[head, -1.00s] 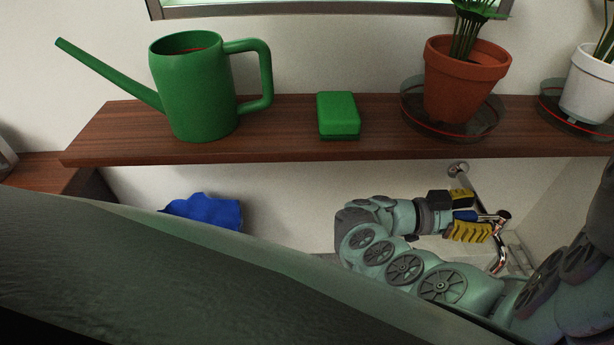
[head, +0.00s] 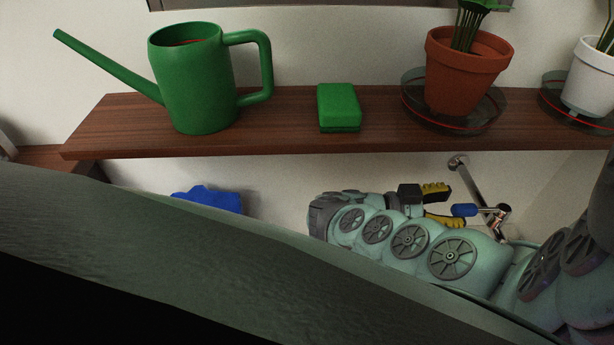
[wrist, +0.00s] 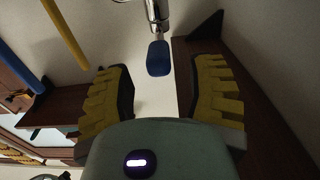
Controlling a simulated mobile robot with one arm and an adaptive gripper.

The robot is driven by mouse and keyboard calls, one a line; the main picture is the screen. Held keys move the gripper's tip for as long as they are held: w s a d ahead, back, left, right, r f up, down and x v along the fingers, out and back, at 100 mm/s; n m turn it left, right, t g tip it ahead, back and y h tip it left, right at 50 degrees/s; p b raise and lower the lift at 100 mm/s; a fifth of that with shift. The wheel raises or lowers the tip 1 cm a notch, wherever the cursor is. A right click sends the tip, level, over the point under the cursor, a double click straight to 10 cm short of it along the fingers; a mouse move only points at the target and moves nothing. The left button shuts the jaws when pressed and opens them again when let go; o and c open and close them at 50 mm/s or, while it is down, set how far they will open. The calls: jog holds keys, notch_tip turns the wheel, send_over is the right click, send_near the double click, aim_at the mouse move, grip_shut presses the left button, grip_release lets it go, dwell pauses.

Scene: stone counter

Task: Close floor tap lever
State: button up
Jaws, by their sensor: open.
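The floor tap is a chrome pipe (head: 463,178) on the wall below the shelf, with a blue-handled lever (head: 464,210) pointing left toward my gripper. My gripper (head: 441,204) has yellow ridged fingers and is open, just left of the lever. In the wrist view, the blue lever end (wrist: 158,58) lies ahead between the two open fingers (wrist: 165,92), apart from both. Part of the lower finger and the lower tap pipe are hidden by my arm in the head view.
A wooden shelf (head: 280,145) runs above my arm. It holds a green watering can (head: 195,85), a green sponge (head: 339,105) and a terracotta pot (head: 465,75). A white pot (head: 590,80) stands at the right. A blue cloth-like item (head: 208,199) lies below.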

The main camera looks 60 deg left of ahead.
jog(key=shift+v, duration=1.2)
jog(key=shift+r, duration=0.1)
